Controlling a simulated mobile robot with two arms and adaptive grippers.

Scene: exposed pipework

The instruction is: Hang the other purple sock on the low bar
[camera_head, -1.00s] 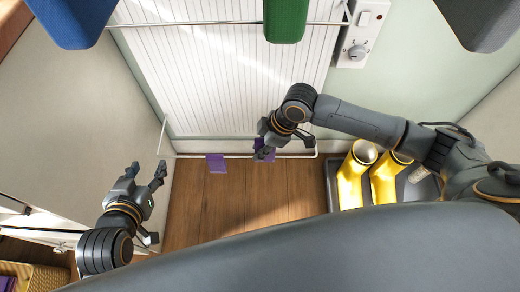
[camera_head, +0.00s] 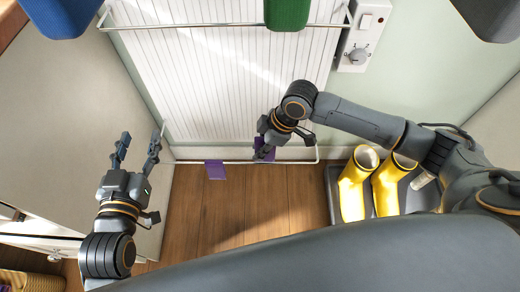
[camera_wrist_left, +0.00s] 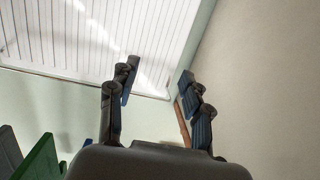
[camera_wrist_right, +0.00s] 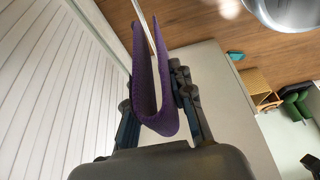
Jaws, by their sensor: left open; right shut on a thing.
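One purple sock (camera_head: 215,169) hangs on the low bar (camera_head: 190,161), left of my right gripper in the head view. My right gripper (camera_head: 263,152) is at the low bar, shut on the other purple sock (camera_wrist_right: 153,90). In the right wrist view this sock is folded in a U, with the white bar (camera_wrist_right: 148,25) running between its two sides. My left gripper (camera_head: 136,150) is open and empty at the left, near the beige panel, apart from both socks. It also shows open in the left wrist view (camera_wrist_left: 158,85).
Yellow boots (camera_head: 368,185) stand in a grey tray (camera_head: 334,190) at the right. A white ribbed radiator (camera_head: 220,80) is behind the low bar. Blue and green items hang above, the green one (camera_head: 287,12) at an upper bar. The wooden floor (camera_head: 240,205) is clear.

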